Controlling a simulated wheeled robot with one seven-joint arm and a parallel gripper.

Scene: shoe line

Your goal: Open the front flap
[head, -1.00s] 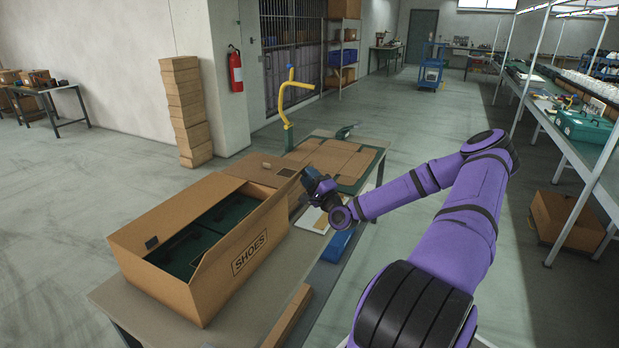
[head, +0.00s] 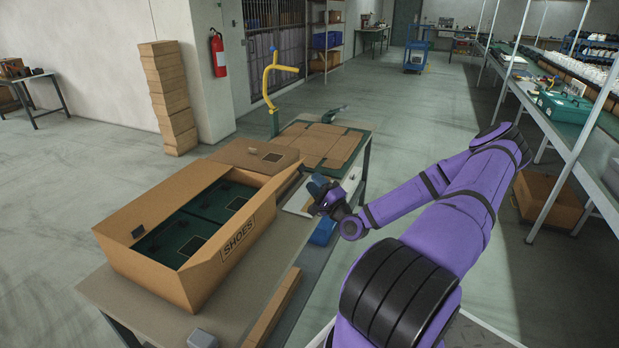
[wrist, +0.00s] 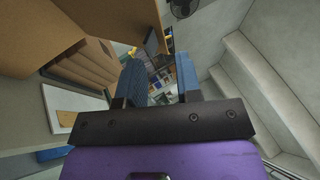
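A large brown cardboard box (head: 150,225) stands on the table in the head view. Its front flap (head: 235,243), marked SHOES, is on the right side and leans outward at the top. Dark green pieces with grey squares (head: 190,222) show inside. My gripper (head: 308,184) is at the far right end of the flap, outside the box. In the wrist view its two blue fingers (wrist: 160,80) are apart with nothing between them. Cardboard with a dark patch (wrist: 150,42) shows close beside the left fingertip; I cannot tell whether they touch.
A blue bin (head: 323,232) is by the table's right edge. Stacked boxes (head: 167,95) stand behind. The aisle floor (head: 425,130) is clear.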

